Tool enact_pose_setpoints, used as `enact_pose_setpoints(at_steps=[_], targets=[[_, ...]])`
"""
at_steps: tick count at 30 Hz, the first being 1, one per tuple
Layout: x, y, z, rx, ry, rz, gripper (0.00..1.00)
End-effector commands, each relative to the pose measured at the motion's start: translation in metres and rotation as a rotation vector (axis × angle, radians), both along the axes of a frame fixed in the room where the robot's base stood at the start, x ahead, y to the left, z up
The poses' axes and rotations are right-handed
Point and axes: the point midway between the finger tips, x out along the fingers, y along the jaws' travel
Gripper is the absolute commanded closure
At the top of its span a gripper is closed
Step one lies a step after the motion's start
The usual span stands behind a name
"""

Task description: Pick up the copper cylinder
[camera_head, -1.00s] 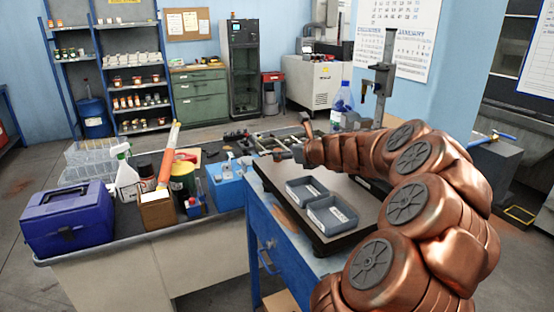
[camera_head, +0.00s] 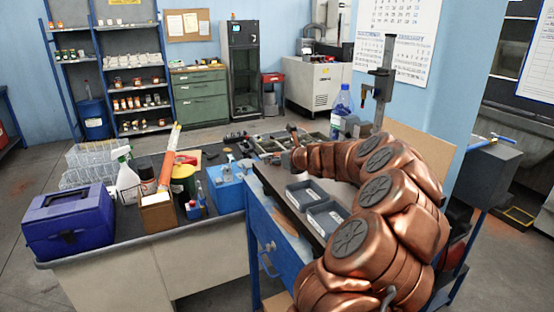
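I cannot make out a separate copper cylinder in the head view; the large copper-coloured rounded segments on the right are my own arm. My gripper (camera_head: 279,158) is at the far left end of that arm, small and dark, over the back part of the bench near the low divided tray (camera_head: 268,143). Its fingers are too small and partly hidden by the arm, so I cannot tell whether they are open or hold anything.
Two grey bins (camera_head: 306,193) and (camera_head: 327,217) sit on the blue bench (camera_head: 262,220) below my arm. A blue-capped bottle (camera_head: 341,107) and a stand (camera_head: 383,85) are behind. Left are a blue toolbox (camera_head: 68,220), spray bottle (camera_head: 126,178) and blue box (camera_head: 225,190).

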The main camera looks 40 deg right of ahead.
Motion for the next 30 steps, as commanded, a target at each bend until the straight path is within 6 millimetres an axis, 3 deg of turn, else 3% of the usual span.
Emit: enact_pose_setpoints(at_steps=[6,23,30], targets=[[0.0003,0.0000,0.0001,0.000,0.000,0.000,0.41],[0.0001,0.0000,0.0003,0.000,0.000,0.000,0.99],[0.0001,0.0000,0.0005,0.000,-0.001,0.000,1.00]])
